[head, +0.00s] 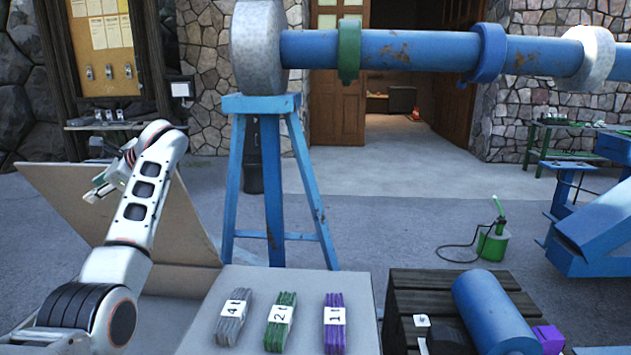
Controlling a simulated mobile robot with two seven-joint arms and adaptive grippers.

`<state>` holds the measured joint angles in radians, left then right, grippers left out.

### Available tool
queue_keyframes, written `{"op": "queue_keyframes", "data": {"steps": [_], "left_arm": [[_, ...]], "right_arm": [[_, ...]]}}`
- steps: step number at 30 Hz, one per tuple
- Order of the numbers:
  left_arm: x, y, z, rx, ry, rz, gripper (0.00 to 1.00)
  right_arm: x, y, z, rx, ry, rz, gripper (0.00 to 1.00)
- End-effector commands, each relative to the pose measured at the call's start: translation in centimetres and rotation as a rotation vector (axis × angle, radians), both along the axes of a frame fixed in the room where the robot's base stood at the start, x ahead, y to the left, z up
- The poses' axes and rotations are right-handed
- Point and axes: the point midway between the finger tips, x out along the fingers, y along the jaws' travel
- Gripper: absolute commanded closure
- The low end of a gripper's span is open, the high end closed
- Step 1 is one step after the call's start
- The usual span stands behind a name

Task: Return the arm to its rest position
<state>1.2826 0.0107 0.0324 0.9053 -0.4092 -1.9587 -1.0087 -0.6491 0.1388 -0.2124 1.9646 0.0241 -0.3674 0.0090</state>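My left arm comes in from the left and bends over at its wrist. My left gripper (97,191) hangs in the air above a tan board (130,205), away from the cable bundles. It is small and partly behind the wrist, so I cannot tell whether it is open or shut. A grey bundle tagged 4 (232,318), a green bundle tagged 2 (280,322) and a purple bundle tagged 1 (334,323) lie side by side on a light table (355,290). My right gripper does not show.
A blue pipe (420,50) with coloured rings rests on a blue trestle (268,190). A dark slatted crate (410,290) bears a blue cylinder (490,310). A green pump (494,240) stands on the floor at right. The floor between trestle and pump is clear.

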Motion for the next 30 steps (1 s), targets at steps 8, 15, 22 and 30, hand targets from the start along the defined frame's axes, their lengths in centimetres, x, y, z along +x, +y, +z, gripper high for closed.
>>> {"op": "queue_keyframes", "data": {"steps": [8, 15, 22, 30], "left_arm": [[-2.9, -0.7, -14.4, -0.085, -0.157, 0.018, 0.72], [-8.0, -2.2, -24.6, -0.179, -0.289, 0.024, 0.72], [-14.9, -4.4, -32.4, -0.293, -0.402, 0.031, 0.72], [-24.7, -7.9, -38.4, -0.464, -0.517, 0.053, 0.72]], "right_arm": [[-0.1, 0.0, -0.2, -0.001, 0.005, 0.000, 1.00], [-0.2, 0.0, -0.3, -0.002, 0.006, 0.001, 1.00], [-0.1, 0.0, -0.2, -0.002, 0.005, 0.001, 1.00], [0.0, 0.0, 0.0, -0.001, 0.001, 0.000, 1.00]]}}
